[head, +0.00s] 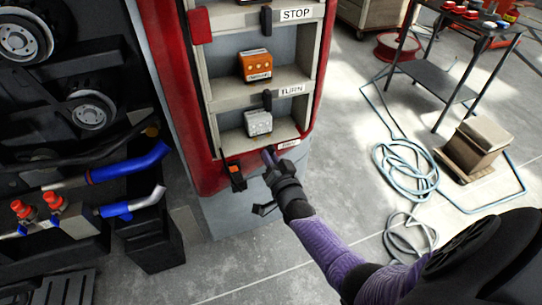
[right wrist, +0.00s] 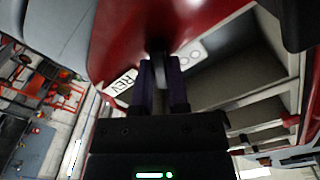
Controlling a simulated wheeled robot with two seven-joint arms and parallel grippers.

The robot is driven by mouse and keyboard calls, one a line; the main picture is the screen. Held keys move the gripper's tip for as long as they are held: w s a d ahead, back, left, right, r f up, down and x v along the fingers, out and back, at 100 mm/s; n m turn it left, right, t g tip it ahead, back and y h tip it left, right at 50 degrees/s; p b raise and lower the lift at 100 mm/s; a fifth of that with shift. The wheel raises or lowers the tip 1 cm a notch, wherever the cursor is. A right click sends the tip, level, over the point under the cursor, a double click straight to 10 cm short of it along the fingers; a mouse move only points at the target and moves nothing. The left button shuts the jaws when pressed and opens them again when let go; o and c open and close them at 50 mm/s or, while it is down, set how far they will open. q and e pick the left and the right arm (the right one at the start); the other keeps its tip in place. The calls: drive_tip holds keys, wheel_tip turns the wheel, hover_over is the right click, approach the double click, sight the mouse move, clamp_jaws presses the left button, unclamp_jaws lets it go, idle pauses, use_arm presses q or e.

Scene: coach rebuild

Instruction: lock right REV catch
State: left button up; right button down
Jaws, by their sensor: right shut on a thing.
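The right REV catch (right wrist: 158,50) shows as a small dark piece between my right fingertips in the right wrist view; its position is mostly hidden. My right gripper (head: 268,156) is shut on it at the lower edge of the red coach panel, just left of the REV label (head: 289,143). The label also shows left of the fingers in the right wrist view (right wrist: 124,82). A pale REV lamp (head: 258,123) sits in the lowest bay. A black and orange piece (head: 236,178) hangs at the panel's lower left. My left gripper is out of view.
Above are an orange lamp (head: 256,65) in the TURN bay and dark catches beside the TURN (head: 267,100) and STOP (head: 266,19) labels. A hose (head: 405,170) and box (head: 478,146) lie on the floor at right.

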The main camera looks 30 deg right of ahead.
drive_tip(key=n, duration=0.6)
drive_tip(key=shift+f+p, duration=0.1)
drive_tip(key=shift+p, duration=0.25)
drive_tip(key=shift+n, duration=0.3)
drive_tip(key=c, duration=0.7)
unclamp_jaws()
drive_tip(key=shift+o, duration=0.4)
